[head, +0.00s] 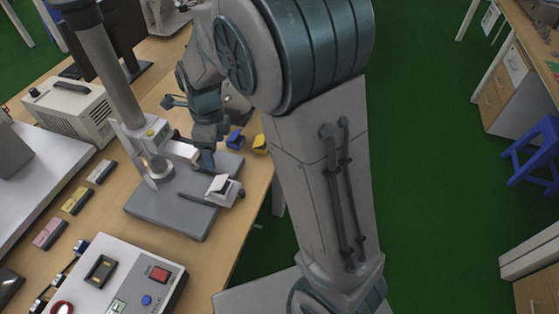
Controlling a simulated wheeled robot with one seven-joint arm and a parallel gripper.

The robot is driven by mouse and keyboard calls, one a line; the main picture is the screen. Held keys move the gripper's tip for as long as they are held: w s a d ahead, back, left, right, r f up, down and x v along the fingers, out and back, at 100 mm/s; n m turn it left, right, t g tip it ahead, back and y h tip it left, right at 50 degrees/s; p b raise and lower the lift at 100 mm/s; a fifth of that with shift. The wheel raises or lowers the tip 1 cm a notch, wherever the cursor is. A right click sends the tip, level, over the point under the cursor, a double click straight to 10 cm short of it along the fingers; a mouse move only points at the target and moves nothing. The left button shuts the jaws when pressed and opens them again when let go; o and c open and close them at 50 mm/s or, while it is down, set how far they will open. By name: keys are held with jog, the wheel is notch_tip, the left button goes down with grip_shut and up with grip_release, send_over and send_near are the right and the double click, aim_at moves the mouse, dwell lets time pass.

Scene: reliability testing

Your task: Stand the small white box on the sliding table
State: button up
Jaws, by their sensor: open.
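My gripper (206,161) is open and points down over the grey base plate of a test stand. Its fingers are small in this view and partly hidden by my own wrist. A small white block-like thing (221,186) sits just in front of and to the right of the fingertips, near the plate's right edge. It looks like the small white box on or against the sliding table (228,194), but I cannot clearly tell the two apart. Nothing is visibly held. I cannot tell whether the fingers touch the white thing.
The stand's upright column (110,65) rises left of my gripper from the grey plate (160,208). Blue (235,139) and yellow (261,144) pieces lie behind, near the table edge. A control box (125,275) stands in front. Several small coloured blocks lie left.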

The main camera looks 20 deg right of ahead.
jog(key=s+d+r+n+t, duration=0.1)
jog(key=s+d+r+n, duration=0.3)
jog(key=s+n, duration=0.5)
jog(key=s+d+r+n+t, duration=0.1)
jog(key=s+d+r+n, duration=0.3)
jog(key=s+d+n, duration=0.4)
jog(key=s+n, duration=0.1)
jog(key=n, duration=0.5)
jog(key=shift+d+r+t, duration=0.3)
jog(key=shift+r+t, duration=0.1)
jog(key=shift+w, duration=0.1)
